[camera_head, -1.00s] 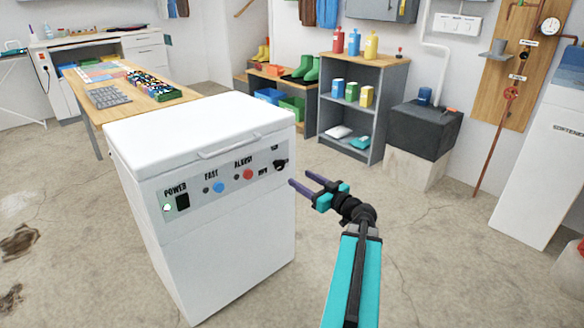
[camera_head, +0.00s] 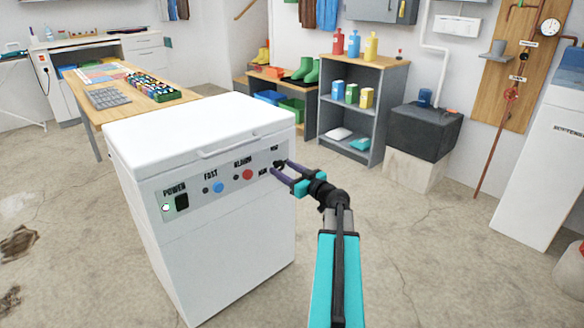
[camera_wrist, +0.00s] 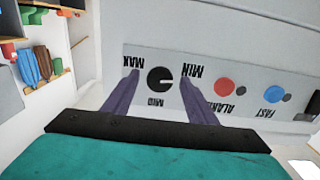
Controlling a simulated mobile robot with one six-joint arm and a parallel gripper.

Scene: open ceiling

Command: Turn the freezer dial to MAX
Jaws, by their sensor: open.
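The white chest freezer (camera_head: 222,240) stands at the left centre with its lid closed. Its front panel (camera_head: 228,173) carries a black round dial (camera_wrist: 160,79) at the right end. In the wrist view the panel appears upside down. The MAX label (camera_wrist: 134,61) is left of the dial, MIN (camera_wrist: 193,70) right and MID (camera_wrist: 156,102) below. A pale mark on the dial points right, toward the MIN side. My gripper (camera_head: 280,167) is open at the panel, its purple fingers on either side of the dial. Whether they touch it cannot be told.
A red button (camera_wrist: 223,87) and a blue button (camera_wrist: 269,95) sit beside the dial on the panel. The lid handle (camera_head: 228,147) juts out above. A grey shelf (camera_head: 350,112) stands behind my arm. The floor right of the freezer is clear.

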